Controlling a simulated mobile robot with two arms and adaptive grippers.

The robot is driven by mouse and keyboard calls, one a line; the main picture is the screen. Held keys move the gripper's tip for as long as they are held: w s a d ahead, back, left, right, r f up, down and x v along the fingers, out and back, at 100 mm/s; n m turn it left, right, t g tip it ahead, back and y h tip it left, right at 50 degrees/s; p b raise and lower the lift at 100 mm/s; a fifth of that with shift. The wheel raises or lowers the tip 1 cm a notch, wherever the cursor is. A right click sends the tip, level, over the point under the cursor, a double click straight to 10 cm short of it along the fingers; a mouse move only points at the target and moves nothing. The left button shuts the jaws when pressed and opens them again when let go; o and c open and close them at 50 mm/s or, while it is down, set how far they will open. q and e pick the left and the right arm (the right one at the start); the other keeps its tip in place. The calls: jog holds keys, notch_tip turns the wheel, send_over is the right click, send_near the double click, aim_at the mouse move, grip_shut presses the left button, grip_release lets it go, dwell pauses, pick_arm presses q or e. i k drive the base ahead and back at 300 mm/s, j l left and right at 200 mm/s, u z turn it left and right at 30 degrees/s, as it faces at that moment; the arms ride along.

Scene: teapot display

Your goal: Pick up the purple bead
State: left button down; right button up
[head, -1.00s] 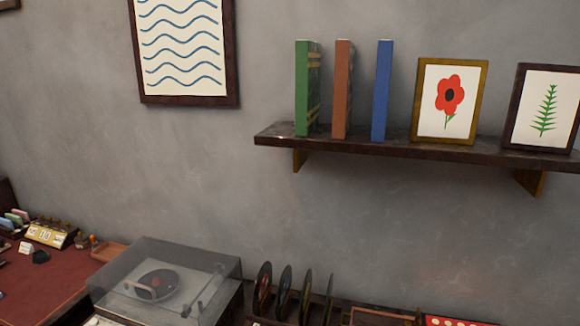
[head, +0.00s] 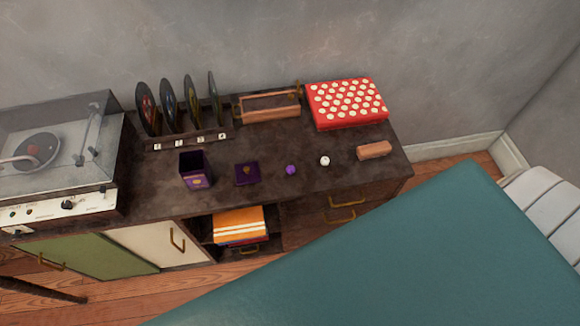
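The purple bead (head: 291,170) is a small round ball on the dark cabinet top (head: 240,205). It sits between a flat purple square piece (head: 247,174) with a gold mark on its left and a white bead (head: 325,160) on its right, touching neither. An open purple box (head: 194,170) stands further left. Neither of my grippers shows in the head view.
A record player (head: 50,160) is at the left, with a rack of records (head: 168,104) behind the purple box. A red polka-dot box (head: 346,103), a wooden frame-like holder (head: 268,105) and a brown block (head: 374,150) are nearby. A large teal surface (head: 430,260) fills the lower right foreground.

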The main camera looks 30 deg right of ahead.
aim_at(290, 169)
jog(key=l+z, duration=0.15)
jog(key=z, duration=0.2)
jog(key=i+l+z, duration=0.1)
jog(key=z, duration=0.25)
jog(key=i+l+z, duration=0.1)
jog(key=z, duration=0.25)
jog(key=l, duration=0.05)
